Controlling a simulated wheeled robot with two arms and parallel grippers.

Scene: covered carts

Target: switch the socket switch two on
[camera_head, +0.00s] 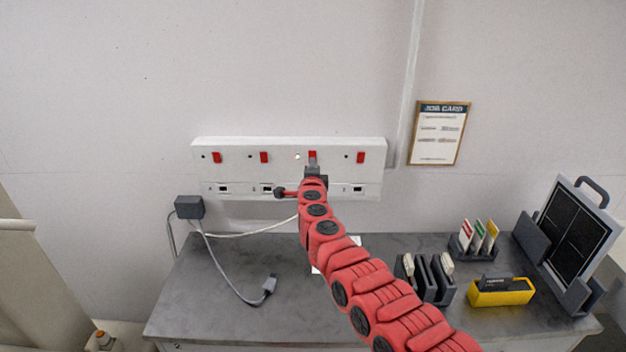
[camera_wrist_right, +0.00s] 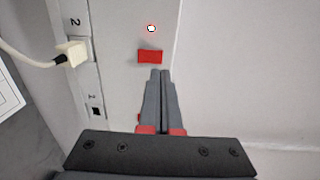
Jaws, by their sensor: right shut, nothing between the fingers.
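A white socket panel (camera_head: 235,172) on the wall carries a row of red rocker switches above its ports. The third switch from the left (camera_head: 312,154) also shows in the wrist view (camera_wrist_right: 150,56), beside the port marked 2, which holds a white plug (camera_wrist_right: 72,52). The other lamps look dark. My right gripper (camera_wrist_right: 161,72) is shut and empty, its tips close to this switch; contact is unclear. My left gripper is out of view.
A grey table (camera_head: 215,285) below holds a loose cable end (camera_head: 269,285), card holders (camera_head: 473,240), a yellow box (camera_head: 501,292) and a dark panel in a stand (camera_head: 574,230). A black adapter (camera_head: 189,207) hangs left of the panel. A job card (camera_head: 438,133) is on the wall.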

